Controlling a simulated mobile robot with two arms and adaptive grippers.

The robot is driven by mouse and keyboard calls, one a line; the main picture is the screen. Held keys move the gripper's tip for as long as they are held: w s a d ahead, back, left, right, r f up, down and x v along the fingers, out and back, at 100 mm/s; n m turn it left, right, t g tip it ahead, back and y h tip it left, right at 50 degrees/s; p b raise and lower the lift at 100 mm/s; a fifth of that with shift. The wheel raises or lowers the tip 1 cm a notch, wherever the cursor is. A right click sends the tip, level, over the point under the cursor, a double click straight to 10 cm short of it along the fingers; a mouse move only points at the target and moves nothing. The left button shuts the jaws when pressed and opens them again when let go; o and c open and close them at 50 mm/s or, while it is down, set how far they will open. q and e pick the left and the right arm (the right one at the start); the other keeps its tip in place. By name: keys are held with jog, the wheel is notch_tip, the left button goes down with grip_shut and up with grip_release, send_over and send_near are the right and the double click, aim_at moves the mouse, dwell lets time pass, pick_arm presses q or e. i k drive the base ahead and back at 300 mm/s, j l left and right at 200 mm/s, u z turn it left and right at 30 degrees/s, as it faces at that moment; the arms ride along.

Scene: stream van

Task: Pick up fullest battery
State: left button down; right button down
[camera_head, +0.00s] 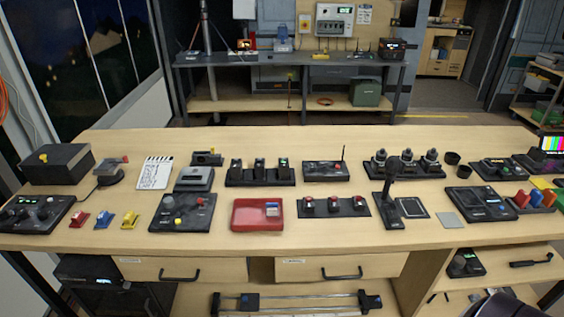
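A black rack (260,181) stands on the wooden table, a little left of the middle. Three dark upright units stand in it side by side, and they look like batteries: a left one (236,167), a middle one (259,166) and a right one (283,168). Small green marks show on them, clearest on the right one. Their charge levels are too small to read. A red tray (240,222) in front of the rack holds a small blue and white item (272,209).
The wooden table (330,240) is crowded. A microphone-like stand (390,180) rises at right. The table's back strip is mostly clear.

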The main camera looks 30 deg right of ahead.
aim_at(260, 164)
jog(key=i+l+z, duration=0.3)
jog(key=i+l, duration=0.15)
jog(key=i+l+z, duration=0.25)
jog(key=i+l, duration=0.25)
jog(key=i, duration=0.05)
